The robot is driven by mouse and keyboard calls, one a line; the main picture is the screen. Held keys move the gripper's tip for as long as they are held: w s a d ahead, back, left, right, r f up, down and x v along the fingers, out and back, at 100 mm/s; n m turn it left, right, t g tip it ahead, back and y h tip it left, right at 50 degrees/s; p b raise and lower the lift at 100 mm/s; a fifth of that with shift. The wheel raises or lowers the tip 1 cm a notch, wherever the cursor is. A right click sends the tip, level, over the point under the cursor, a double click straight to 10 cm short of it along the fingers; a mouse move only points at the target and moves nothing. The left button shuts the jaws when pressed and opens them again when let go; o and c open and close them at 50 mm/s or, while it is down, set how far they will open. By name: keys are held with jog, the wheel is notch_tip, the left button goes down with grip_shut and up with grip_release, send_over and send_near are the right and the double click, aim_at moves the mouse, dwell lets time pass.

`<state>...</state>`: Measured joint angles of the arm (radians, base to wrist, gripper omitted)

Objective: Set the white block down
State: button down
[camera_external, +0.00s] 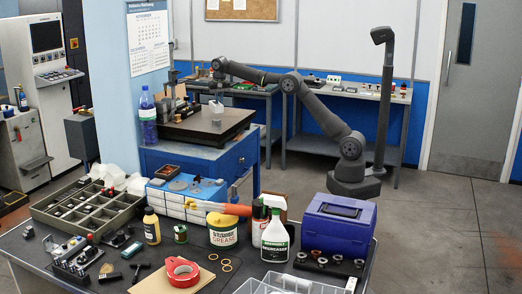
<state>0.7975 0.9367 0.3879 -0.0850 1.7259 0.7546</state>
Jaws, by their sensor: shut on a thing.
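My gripper (217,94) points down over the dark flat plate (190,129) on the blue cabinet, left of the picture's middle. It is shut on a small white block (216,106). The block is small in this view. I cannot tell whether its underside touches the plate or hangs just above it. The fingers are too small to make out clearly.
A dark stand (173,90) rises at the plate's back left. The plate's front looks clear. The near bench holds a divided tray (52,213), a blue toolbox (335,224) and several bottles.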

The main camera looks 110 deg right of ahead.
aim_at(219, 107)
jog(key=shift+f, duration=1.75)
jog(key=shift+f, duration=0.15)
jog(key=c, duration=1.5)
grip_release()
jog(key=shift+a+r, duration=0.15)
jog(key=shift+r, duration=1.15)
jog(key=shift+a+r, duration=0.2)
jog(key=shift+r, duration=1.05)
jog(key=shift+a+r, duration=0.15)
jog(key=shift+r, duration=1.15)
jog(key=shift+f, duration=0.15)
jog(key=f, duration=0.4)
jog(key=d+f, duration=0.1)
jog(key=f, duration=0.2)
jog(key=shift+f, duration=0.1)
jog(key=shift+r, duration=1.8)
